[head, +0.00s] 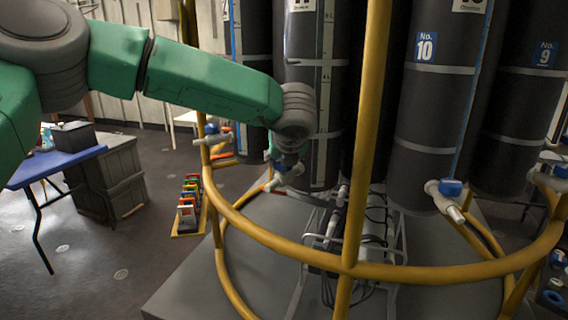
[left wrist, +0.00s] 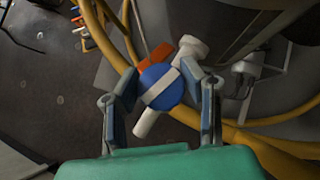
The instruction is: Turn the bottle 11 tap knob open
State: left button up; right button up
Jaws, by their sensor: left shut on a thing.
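The tap knob (left wrist: 152,77) is round and blue with a white bar across its face, in the middle of the left wrist view. My left gripper (left wrist: 160,84) has a finger on each side of it and is shut on it. The white tap body (left wrist: 189,46) runs up and right behind the knob, and a white spout (left wrist: 145,123) points down left. In the head view my left gripper (head: 283,163) is at the low front of a dark bottle (head: 305,115), whose label is cut off at the top; the knob is mostly hidden there. My right gripper is not in view.
A yellow rail frame (head: 360,271) rings the bottles, with an upright bar right of my gripper. Another tap with a blue knob (head: 451,187) is on bottle No. 10 (head: 430,110). A blue table (head: 60,164) and a rack of colored items (head: 188,204) stand left.

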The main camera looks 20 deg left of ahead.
pick_arm(q)
jog(key=shift+n+g+y, duration=0.6)
jog(key=shift+n+y, duration=0.3)
jog(key=shift+n, duration=0.4)
jog(key=o, duration=1.2)
jog(key=shift+d, duration=0.1)
jog(key=shift+s+d+r, duration=0.15)
jog(key=shift+r, duration=0.05)
jog(key=v, duration=1.1)
jog(key=shift+d+r, duration=0.1)
jog(key=shift+d, duration=0.15)
